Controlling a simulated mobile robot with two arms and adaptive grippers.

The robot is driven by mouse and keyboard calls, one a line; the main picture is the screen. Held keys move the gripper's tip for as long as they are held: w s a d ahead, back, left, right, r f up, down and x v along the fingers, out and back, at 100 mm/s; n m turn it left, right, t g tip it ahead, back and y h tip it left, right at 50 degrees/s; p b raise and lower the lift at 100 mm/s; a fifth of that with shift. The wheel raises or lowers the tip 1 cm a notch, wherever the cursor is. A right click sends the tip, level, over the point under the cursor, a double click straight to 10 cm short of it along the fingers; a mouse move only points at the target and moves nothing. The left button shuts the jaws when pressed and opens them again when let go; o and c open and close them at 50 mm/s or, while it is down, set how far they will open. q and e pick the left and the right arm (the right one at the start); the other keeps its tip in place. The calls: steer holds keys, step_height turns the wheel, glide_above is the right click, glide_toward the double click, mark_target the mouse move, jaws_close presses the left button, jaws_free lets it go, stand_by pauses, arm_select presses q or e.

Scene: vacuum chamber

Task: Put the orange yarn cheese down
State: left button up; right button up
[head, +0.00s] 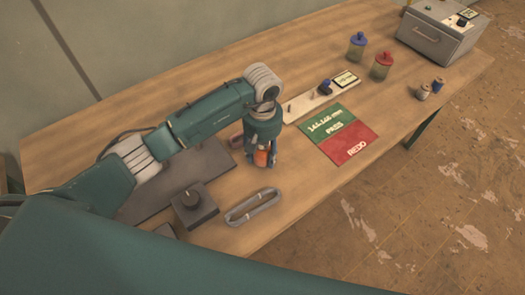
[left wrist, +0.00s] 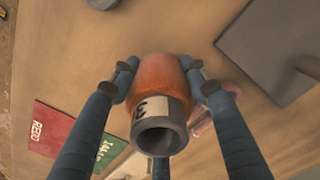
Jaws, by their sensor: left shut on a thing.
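The orange yarn cheese (head: 261,158) is in the grasp of my left gripper (head: 262,163), close over the wooden table (head: 190,100). In the left wrist view the cheese (left wrist: 160,78) sits between the blue fingers of the left gripper (left wrist: 163,82), with its hollow grey core end and a small marked label facing the camera. I cannot tell whether its far end touches the table. My right gripper is in neither view.
A green PASS and red REDO mat (head: 340,133) lies right of the gripper. A grey coil (head: 252,207), a dark box with a knob (head: 194,207) and a dark plate (head: 165,180) are near the front. Jars (head: 381,66) and a grey case (head: 438,32) stand farther right.

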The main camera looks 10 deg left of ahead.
arm_select(q)
steer(key=shift+f, duration=0.15)
steer(key=shift+f, duration=0.1)
steer(key=shift+f+b, duration=0.1)
steer(key=shift+b, duration=0.25)
steer(key=o, duration=1.2)
steer(key=shift+r+p, duration=0.35)
step_height(320, 180, up, 12)
steer(key=b, duration=0.4)
steer(key=shift+f, duration=0.15)
